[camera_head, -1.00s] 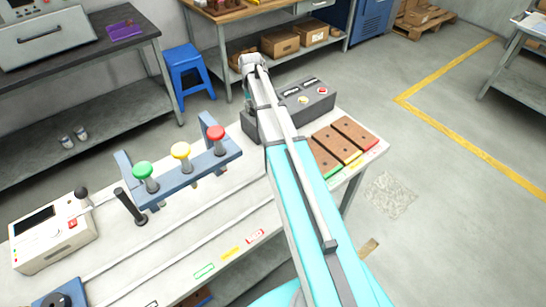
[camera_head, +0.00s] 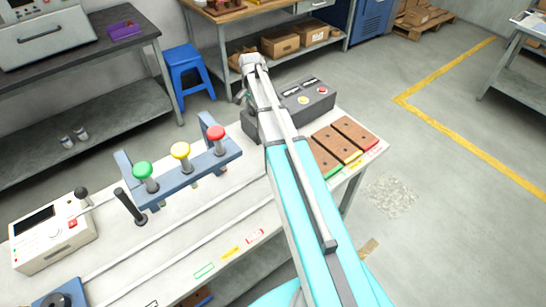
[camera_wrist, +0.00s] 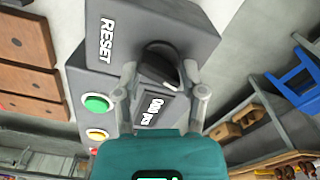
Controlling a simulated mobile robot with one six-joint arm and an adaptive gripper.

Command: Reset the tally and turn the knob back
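A black knob (camera_wrist: 160,64) with a pale pointer line sits on a grey control box (camera_wrist: 190,28) in the wrist view. The word RESET (camera_wrist: 106,40) is printed beside it. The tally display (camera_wrist: 151,107) next to the knob appears to read 000, partly covered by my gripper. My gripper (camera_wrist: 166,78) is open, with one finger on each side of the knob; I cannot tell whether they touch it. In the head view the control box (camera_head: 318,105) stands at the bench's far end, and my arm hides the knob.
A green button (camera_wrist: 97,103) and a yellow button (camera_wrist: 97,134) are close to the left finger. Brown blocks (camera_head: 350,138) lie right of the box. A rack (camera_head: 185,177) with green, yellow and red handles stands left of my arm. A blue stool (camera_head: 189,68) is behind.

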